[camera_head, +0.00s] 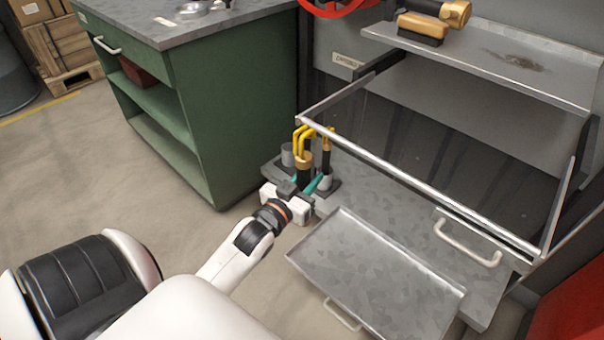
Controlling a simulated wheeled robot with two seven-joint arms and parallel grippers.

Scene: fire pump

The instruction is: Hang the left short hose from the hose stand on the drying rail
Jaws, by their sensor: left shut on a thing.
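The hose stand (330,187) is a small grey holder on the left end of the low metal shelf. Short dark hoses with yellow bent tops stand upright at it. The left short hose (304,172) has a tan collar below its yellow top. My left gripper (303,188) is shut on its lower part, which the fingers hide. I cannot tell whether the hose's foot is still in the stand. My right gripper is out of view.
A grey tray (375,270) with a handle lies right of my gripper. A green workbench (240,110) stands at the left. An upper shelf (530,65) holds a brass fitting (455,13). Open floor (120,175) lies at the left.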

